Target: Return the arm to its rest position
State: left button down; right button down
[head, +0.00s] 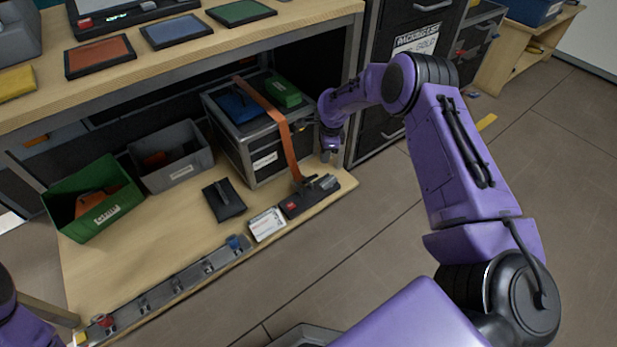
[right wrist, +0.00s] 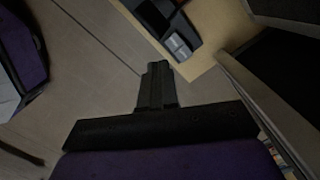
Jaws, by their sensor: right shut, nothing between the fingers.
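My right arm is purple and reaches in from the lower right of the head view. Its gripper (head: 327,154) points down just past the right end of the low wooden shelf, beside the grey case. In the right wrist view the gripper (right wrist: 158,68) has its dark fingers together with nothing between them, over the floor near the shelf's edge. Of my left arm only a purple part shows at the lower left corner of the head view. Its gripper is out of the frame.
The grey case (head: 228,142) with an orange strap (head: 280,125) stands on the low shelf (head: 190,225). A black ratchet-like piece (head: 310,196) lies by its front edge. A dark drawer cabinet (head: 385,120) stands close behind the gripper. The floor (head: 400,260) in front is clear.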

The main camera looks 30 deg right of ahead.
jog(key=shift+f, duration=0.1)
dwell(0.5)
jog(key=s+a+f+n, duration=0.4)
jog(key=s+a+f, duration=0.3)
jog(key=a+f, duration=0.15)
jog(key=s+a+f+n+t+h, duration=0.1)
jog(key=s+a+f+n, duration=0.2)
jog(key=s, duration=0.7)
jog(key=s+a+f+n+t+h, duration=0.1)
jog(key=s+f+n, duration=0.3)
jog(key=s, duration=0.6)
jog(key=s+d+r+n+h, duration=0.2)
jog(key=s+r+n, duration=0.4)
jog(key=s, duration=0.4)
notch_tip(320, 180, up, 28)
jog(key=p, duration=2.8)
jog(key=shift+d+r+t, duration=0.2)
jog(key=shift+d+t, duration=0.05)
jog(key=shift+t, duration=0.05)
jog(key=shift+w, duration=0.1)
